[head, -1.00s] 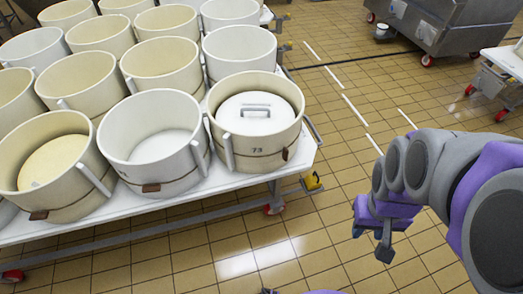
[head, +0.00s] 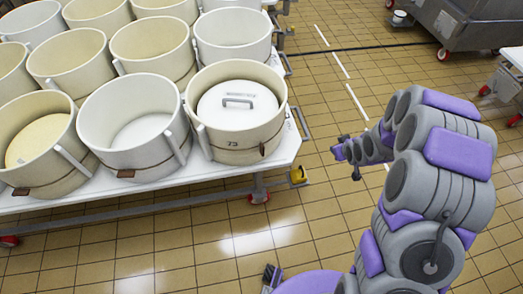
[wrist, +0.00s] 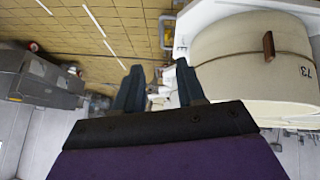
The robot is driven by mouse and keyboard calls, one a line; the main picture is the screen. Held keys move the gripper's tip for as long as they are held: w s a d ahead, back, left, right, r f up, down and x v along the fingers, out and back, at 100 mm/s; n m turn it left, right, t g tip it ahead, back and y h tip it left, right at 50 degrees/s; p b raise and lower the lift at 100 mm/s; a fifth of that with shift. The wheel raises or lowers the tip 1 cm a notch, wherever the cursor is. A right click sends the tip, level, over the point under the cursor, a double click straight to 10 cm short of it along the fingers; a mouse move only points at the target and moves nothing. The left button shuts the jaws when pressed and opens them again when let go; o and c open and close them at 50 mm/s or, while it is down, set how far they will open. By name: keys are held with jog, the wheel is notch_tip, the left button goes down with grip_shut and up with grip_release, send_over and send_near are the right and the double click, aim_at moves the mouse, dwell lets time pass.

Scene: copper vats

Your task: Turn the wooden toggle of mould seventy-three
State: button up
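Mould seventy-three (head: 235,145) is a cream round tub at the front right corner of the white table, with a white handled lid (head: 237,108) inside. Its small brown wooden toggle (head: 262,149) sits on the band round the outer wall, right of the number. In the wrist view, the mould (wrist: 235,55) is tipped sideways at the right, and the toggle (wrist: 268,45) lies across the cord, clear of the fingers. My gripper (head: 343,152) is right of the mould, apart from it. In the wrist view, the gripper's (wrist: 158,88) two dark fingers stand apart with nothing held between them.
Several other tubs (head: 133,130) crowd the white table (head: 220,178) to the left and behind. A wheeled metal cart (head: 460,25) stands at the back right. Tiled floor (head: 190,240) lies free in front of the table and between table and cart.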

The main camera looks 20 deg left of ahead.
jog(key=w+a+f+n+t+y, duration=0.1)
jog(key=a+f+y, duration=0.2)
jog(key=f, duration=0.3)
jog(key=t+y+p, duration=0.3)
jog(key=t+y, duration=0.1)
jog(key=y, duration=0.3)
send_near(264, 152)
jog(key=v, duration=0.7)
jog(key=shift+y, duration=0.3)
jog(key=b+x, duration=0.1)
jog(key=x, duration=0.4)
jog(key=b+x, duration=0.1)
jog(key=x, duration=0.4)
jog(key=b+x, duration=0.2)
jog(key=x, duration=0.3)
jog(key=shift+s+f, duration=0.1)
jog(key=shift+f, duration=0.25)
jog(key=shift+x, duration=1.25)
jog(key=shift+c, duration=0.5)
jog(key=shift+d+r+t, duration=0.15)
jog(key=shift+d+t, duration=0.15)
grip_shut()
